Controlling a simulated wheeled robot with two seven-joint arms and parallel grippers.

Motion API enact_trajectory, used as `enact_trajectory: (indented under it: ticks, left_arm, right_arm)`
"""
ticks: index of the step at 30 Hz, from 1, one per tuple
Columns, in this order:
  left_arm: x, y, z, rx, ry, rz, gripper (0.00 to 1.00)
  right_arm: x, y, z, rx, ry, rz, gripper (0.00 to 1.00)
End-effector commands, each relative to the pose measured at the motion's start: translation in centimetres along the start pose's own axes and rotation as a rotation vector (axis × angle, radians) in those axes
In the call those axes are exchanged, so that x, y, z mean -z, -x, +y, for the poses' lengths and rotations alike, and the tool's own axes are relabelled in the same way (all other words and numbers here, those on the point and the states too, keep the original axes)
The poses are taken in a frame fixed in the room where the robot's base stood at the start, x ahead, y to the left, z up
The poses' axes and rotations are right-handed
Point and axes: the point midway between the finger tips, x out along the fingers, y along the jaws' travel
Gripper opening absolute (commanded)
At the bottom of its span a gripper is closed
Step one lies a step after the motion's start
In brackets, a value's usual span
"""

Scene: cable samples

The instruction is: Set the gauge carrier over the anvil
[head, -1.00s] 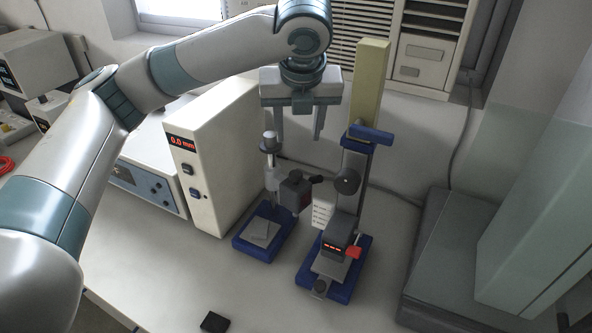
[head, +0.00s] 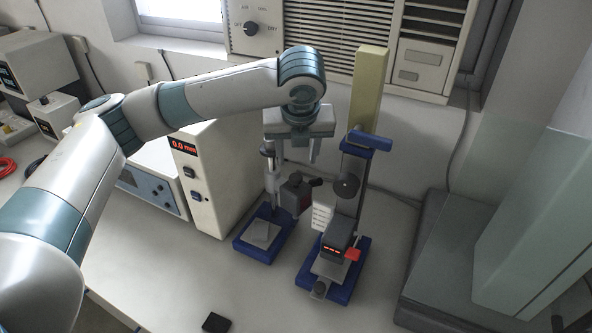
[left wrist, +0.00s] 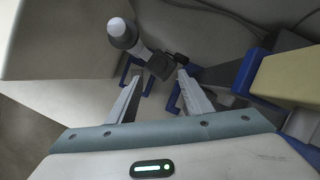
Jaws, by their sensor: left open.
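The gauge carrier (head: 293,195) is a dark block on the upright post of the left blue-based stand. It reaches out to the right of the post, to the side of the anvil. In the left wrist view the carrier (left wrist: 161,66) shows beside the pale post top, beyond the fingers. The anvil (head: 260,234) is a grey plate on the blue base below. My left gripper (head: 297,158) is open and empty, pointing down above the carrier, one finger near the post top. In the left wrist view the gripper (left wrist: 159,80) has its fingers apart. My right gripper is not in view.
A second blue-based stand (head: 343,290) with a tall yellow column (head: 369,85) stands close on the right. A beige box (head: 205,195) with a red display stands on the left. A small black object (head: 215,322) lies at the front. The front bench is mostly clear.

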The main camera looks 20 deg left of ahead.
Motion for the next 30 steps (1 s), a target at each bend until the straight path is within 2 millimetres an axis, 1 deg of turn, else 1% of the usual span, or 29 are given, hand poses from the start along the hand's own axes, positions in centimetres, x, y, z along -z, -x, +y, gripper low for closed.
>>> enact_trajectory:
  ticks: [1,9,15,21,30]
  left_arm:
    - [0.0,-0.9,0.1,-0.003,0.001,0.004,0.46]
    - [0.0,-5.6,0.1,-0.002,0.002,0.003,0.46]
    - [0.0,-8.3,0.1,-0.001,0.001,0.001,0.46]
    - [0.0,-9.4,0.0,0.0,0.001,0.0,0.46]
    - [0.0,-9.6,0.0,0.0,0.0,-0.001,0.46]
  right_arm:
    - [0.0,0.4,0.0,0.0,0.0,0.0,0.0]
    - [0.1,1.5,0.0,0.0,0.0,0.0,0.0]
    - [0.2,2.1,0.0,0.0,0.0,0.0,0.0]
    - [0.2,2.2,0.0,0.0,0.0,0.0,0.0]
    - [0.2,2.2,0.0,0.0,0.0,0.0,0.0]
